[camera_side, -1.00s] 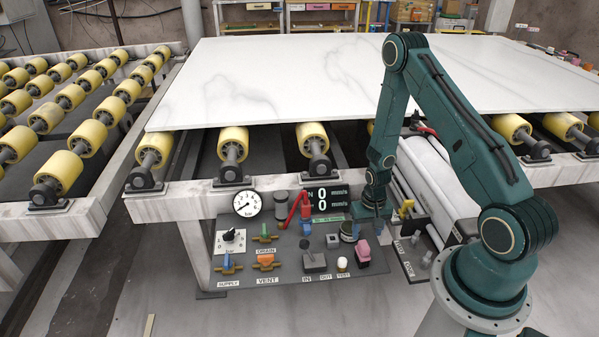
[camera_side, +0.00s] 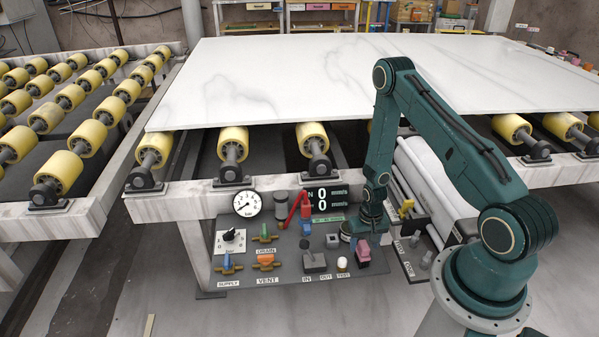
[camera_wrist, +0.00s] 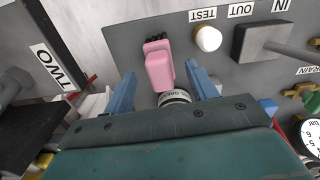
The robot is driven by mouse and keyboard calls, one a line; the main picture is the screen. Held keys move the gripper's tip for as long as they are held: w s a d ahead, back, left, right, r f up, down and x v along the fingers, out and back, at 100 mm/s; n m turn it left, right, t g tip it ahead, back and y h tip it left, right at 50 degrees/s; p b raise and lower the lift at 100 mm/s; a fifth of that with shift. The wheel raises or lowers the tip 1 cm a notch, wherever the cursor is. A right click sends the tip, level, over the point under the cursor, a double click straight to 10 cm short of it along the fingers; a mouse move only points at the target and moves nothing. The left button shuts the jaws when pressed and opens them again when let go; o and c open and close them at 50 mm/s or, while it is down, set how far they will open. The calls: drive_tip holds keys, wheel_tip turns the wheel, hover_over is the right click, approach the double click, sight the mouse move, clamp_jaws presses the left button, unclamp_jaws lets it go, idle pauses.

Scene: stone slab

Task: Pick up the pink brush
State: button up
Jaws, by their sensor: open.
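The pink brush (camera_side: 363,252) sits at the right end of the grey control panel. In the wrist view the pink brush (camera_wrist: 159,68) has dark bristles at its top end, and its body points down toward my gripper. My gripper (camera_wrist: 160,78) is open, with one blue finger to the left of the brush and one to the right. Gaps show on both sides, so neither finger appears to touch it. In the side view my gripper (camera_side: 366,229) is just above and behind the brush. The height left between them is hard to tell.
A round labelled tin (camera_wrist: 174,97) lies close behind the brush, between the fingers. A white knob (camera_wrist: 208,39) and a grey lever block (camera_wrist: 258,42) stand beside it. The marble slab (camera_side: 260,75) lies behind on rollers. A white roll (camera_side: 437,185) is at the right.

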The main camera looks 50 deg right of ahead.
drive_tip(key=shift+f, duration=1.9)
drive_tip(key=shift+c, duration=0.5)
drive_tip(key=c, duration=1)
